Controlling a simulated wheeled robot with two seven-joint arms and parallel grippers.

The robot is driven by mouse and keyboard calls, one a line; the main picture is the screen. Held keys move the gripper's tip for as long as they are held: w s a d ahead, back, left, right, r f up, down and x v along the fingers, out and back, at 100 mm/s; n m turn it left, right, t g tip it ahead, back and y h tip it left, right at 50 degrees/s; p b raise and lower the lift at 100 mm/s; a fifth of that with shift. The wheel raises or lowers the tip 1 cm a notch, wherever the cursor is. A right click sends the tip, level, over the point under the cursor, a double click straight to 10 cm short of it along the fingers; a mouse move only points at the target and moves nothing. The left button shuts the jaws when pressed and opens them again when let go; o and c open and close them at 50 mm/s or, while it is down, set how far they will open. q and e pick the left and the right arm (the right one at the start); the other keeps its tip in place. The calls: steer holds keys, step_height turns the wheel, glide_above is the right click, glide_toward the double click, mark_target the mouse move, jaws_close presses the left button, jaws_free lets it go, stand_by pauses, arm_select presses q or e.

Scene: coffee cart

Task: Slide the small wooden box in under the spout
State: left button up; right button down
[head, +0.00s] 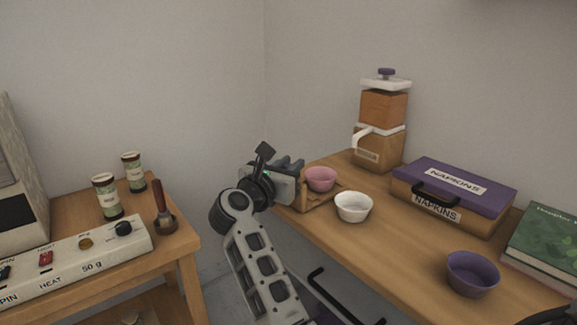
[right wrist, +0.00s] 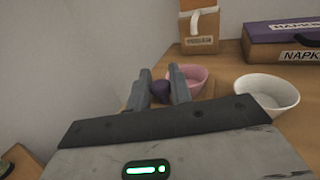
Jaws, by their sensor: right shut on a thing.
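The small wooden box (head: 322,200) is low and light brown, at the far left end of the right-hand counter in the head view. A pink bowl (head: 321,177) sits in or against it; I cannot tell which. My right gripper (head: 293,168) reaches the box from the left. Most of the box is hidden there. The white spout (head: 366,136) juts from a wooden grinder (head: 378,152), behind and right of the box. My left gripper is not in view.
A white bowl (head: 353,208) stands just right of the box. A purple-lidded napkin box (head: 455,188), a purple bowl (head: 473,274) and a green book (head: 548,238) are farther right. The counter between the box and grinder looks mostly clear.

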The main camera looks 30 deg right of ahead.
steer(key=d, duration=0.7)
steer(key=w+d, duration=0.1)
steer(key=d, duration=0.3)
steer(key=shift+d+r, duration=0.1)
steer(key=shift+d, duration=0.25)
steer(key=c, duration=1.6)
jaws_free()
steer(key=o, duration=0.3)
steer(key=shift+d, duration=0.15)
